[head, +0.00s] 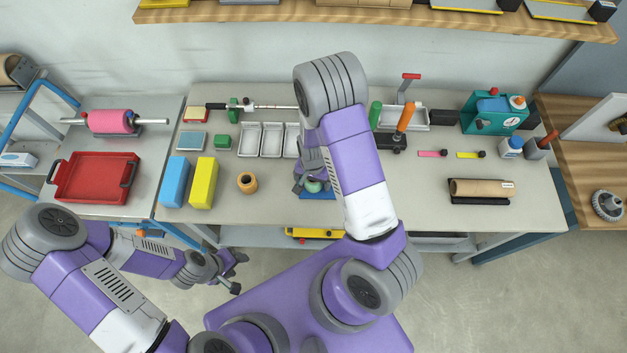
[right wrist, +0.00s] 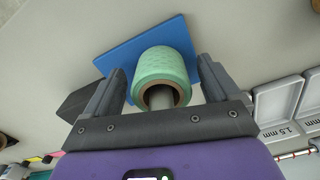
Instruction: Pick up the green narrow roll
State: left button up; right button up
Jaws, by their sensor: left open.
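The green narrow roll (right wrist: 160,68) stands on a blue square pad (right wrist: 112,58), with its hollow brown core facing the right wrist camera. In the head view, only a bit of the roll (head: 313,186) shows beneath my right arm, on the blue pad (head: 318,196). My right gripper (right wrist: 160,85) is open, with one finger on each side of the roll; I cannot tell whether either finger touches it. In the head view, my right gripper (head: 308,182) is mostly hidden by its arm. My left gripper (head: 238,272) is open and empty in front of the table.
Blue (head: 175,180) and yellow (head: 203,182) blocks and a small orange-brown roll (head: 247,182) lie left of the pad. Grey bins (head: 272,140) stand behind. A brown roll (head: 482,189) lies on a black holder at the right. A red tray (head: 95,177) is far left.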

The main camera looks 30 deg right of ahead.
jog(key=c, duration=1)
jog(key=shift+r, duration=0.15)
jog(key=shift+c, duration=0.2)
